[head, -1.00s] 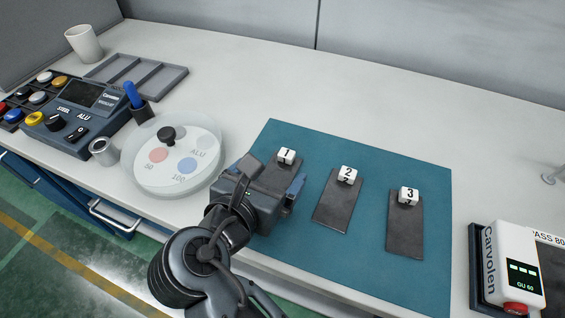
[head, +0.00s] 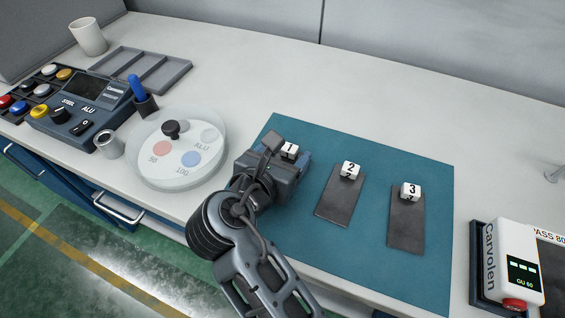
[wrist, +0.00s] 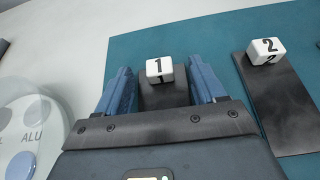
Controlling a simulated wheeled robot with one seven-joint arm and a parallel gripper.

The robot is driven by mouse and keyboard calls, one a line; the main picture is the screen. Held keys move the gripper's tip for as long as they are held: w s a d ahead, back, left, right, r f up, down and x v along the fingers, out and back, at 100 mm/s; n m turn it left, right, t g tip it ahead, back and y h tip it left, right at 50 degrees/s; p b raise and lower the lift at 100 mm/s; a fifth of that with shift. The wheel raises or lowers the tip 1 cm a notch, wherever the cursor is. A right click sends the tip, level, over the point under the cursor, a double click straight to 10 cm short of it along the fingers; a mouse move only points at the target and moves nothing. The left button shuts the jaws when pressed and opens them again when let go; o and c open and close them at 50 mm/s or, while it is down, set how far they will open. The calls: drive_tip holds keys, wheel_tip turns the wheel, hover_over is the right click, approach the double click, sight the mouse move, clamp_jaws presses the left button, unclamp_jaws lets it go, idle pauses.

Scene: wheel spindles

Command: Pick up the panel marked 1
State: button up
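The panel marked 1 is a dark flat plate (wrist: 163,97) with a white number block (wrist: 160,68) at its far end, on the teal mat (head: 330,260). In the head view my gripper hides most of this plate, and its number block (head: 289,152) shows just beyond the gripper. My gripper (wrist: 160,82) is open, with one blue finger on each side of the plate. Small gaps seem to show between fingers and plate; I cannot tell their height over the mat. The near end of the plate is hidden by the gripper body.
Panel 2 (head: 340,203) and panel 3 (head: 406,229) lie to the right on the mat. A round clear dish (head: 182,178) stands close on the left, with a control box (head: 80,110) beyond it. A white-cased device (head: 512,265) is at far right.

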drive_tip(key=c, duration=0.7)
